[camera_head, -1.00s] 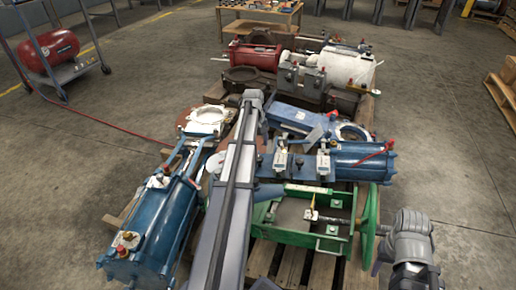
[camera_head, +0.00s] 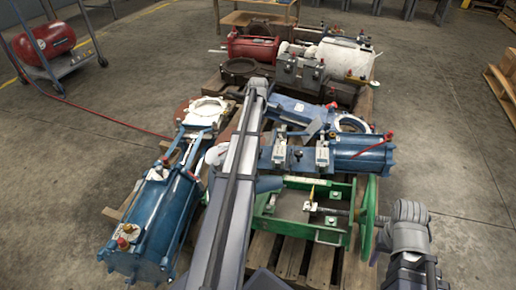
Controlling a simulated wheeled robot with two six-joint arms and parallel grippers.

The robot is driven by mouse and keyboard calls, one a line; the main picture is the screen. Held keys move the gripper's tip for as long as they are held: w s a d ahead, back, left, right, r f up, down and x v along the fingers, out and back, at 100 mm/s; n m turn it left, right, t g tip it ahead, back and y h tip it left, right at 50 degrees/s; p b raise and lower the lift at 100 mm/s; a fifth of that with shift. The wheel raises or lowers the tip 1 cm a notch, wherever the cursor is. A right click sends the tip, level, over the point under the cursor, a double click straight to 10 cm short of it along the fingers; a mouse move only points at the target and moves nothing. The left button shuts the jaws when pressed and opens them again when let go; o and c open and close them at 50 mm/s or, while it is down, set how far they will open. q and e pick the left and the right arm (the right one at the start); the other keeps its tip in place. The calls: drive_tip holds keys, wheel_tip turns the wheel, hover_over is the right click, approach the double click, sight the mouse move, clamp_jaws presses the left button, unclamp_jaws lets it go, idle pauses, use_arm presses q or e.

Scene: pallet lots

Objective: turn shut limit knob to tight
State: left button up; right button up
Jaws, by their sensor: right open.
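An opened green actuator housing (camera_head: 300,232) lies on the pallet at the lower middle, with a yellow pointer (camera_head: 312,193) and a dark rod (camera_head: 332,212) inside. A green handwheel (camera_head: 369,236) stands edge-on at its right end. My right gripper (camera_head: 383,226) is open beside the handwheel's right face; the wrist and view angle partly hide its fingers, so contact cannot be told. No marking shows which part is the shut limit knob. My left arm (camera_head: 240,180) crosses the middle; its gripper is not seen.
Blue actuators (camera_head: 155,215) and (camera_head: 362,153), the second with red-capped fittings, crowd the wooden pallet (camera_head: 322,268). A red cylinder (camera_head: 252,48) and white cylinder (camera_head: 345,58) lie behind. A red tank (camera_head: 45,40) sits on a cart.

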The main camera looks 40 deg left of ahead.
use_arm(q)
drive_tip(key=shift+f+b, duration=3.8)
drive_tip(key=shift+f, duration=0.15)
drive_tip(key=shift+r, duration=0.1)
clamp_jaws()
